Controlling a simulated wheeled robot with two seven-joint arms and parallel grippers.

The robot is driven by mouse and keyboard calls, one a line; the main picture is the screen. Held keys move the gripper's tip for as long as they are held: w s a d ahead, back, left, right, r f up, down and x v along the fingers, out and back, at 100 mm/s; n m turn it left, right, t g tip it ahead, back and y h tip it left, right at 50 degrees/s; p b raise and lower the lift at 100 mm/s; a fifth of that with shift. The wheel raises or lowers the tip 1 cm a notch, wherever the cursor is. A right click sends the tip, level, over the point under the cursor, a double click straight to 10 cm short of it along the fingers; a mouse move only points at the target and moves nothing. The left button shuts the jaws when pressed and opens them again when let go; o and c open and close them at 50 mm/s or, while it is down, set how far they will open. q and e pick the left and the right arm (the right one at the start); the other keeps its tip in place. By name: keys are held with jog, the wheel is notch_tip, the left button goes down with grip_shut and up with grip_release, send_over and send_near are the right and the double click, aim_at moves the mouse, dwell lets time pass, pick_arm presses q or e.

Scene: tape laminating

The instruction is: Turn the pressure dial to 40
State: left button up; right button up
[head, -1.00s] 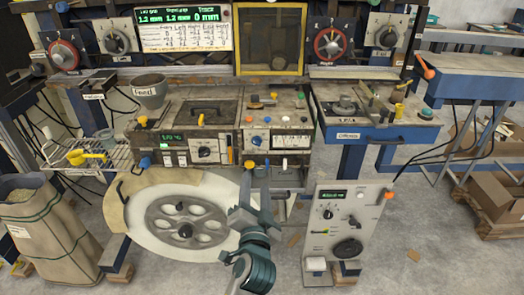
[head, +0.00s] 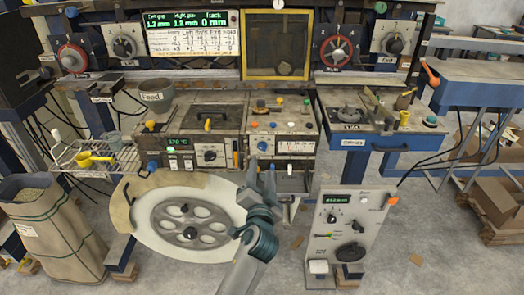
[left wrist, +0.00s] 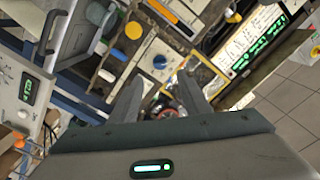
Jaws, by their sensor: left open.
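Several dials are in view, and no label that I can read marks one as the pressure dial. In the head view, a blue knob (head: 263,146) sits on a white plate of the right console panel, and a dark knob (head: 210,155) sits on the left one. A blue knob on a white plate also shows in the left wrist view (left wrist: 159,62), ahead of the fingers. My left gripper (head: 261,168) is open and empty, in front of the console below the blue knob; its fingers also show in the left wrist view (left wrist: 158,95). My right gripper is out of view.
A grey cabinet (head: 370,215) with knobs and a green display stands right of my left arm. A large pale disc (head: 165,240) with a spoked wheel lies to its left. Red-ringed dials (head: 336,48) and grey-plated dials (head: 394,41) line the upper board.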

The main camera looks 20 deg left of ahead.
aim_at(262, 149)
pick_arm(q)
jog(key=p+x, duration=0.2)
jog(key=x, duration=0.7)
jog(key=shift+w+a, duration=0.1)
jog(key=shift+w, duration=0.05)
jog(key=c, duration=1)
jog(key=shift+c, duration=0.2)
